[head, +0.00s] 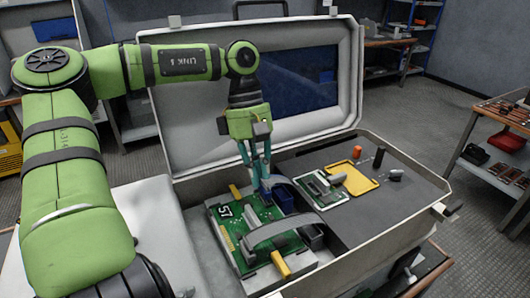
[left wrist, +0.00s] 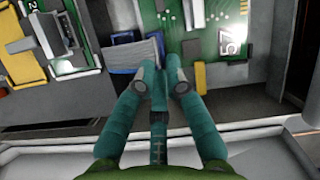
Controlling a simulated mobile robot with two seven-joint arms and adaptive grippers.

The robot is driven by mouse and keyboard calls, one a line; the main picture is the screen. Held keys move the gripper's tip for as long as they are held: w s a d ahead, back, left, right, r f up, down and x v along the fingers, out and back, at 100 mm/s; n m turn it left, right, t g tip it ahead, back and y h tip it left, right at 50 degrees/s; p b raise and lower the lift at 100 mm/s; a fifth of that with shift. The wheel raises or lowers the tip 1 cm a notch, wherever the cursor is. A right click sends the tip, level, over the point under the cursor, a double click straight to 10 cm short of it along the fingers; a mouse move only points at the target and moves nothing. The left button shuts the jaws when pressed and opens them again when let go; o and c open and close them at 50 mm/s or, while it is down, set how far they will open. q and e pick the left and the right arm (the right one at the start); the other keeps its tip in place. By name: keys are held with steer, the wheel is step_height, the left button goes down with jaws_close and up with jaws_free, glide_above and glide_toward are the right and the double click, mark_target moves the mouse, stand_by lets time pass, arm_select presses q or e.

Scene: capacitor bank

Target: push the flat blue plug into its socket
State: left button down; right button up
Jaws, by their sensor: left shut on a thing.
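In the left wrist view the fingertips (left wrist: 158,76) meet beside a blue piece with a grey ribbon (left wrist: 128,56). A blue block (head: 285,198), which looks like the socket, is just right of the fingers at the board's edge. The fingers hide part of the plug. I cannot tell whether plug and socket touch. My right gripper is not in view.
The board lies in an open grey case (head: 385,232) with its lid (head: 180,120) up behind. A grey band (head: 270,231) arches over the board, with yellow tabs (head: 281,264) at its edge. Right of it are a small module (head: 322,190), a yellow frame (head: 355,180) and several knobs.

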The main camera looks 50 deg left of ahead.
arm_select(q)
steer(key=shift+f+b, duration=0.45)
steer(key=shift+f, duration=0.15)
stand_by(0.3)
steer(key=c, duration=1.2)
jaws_free()
steer(key=shift+c, duration=0.2)
steer(key=v, duration=1.2)
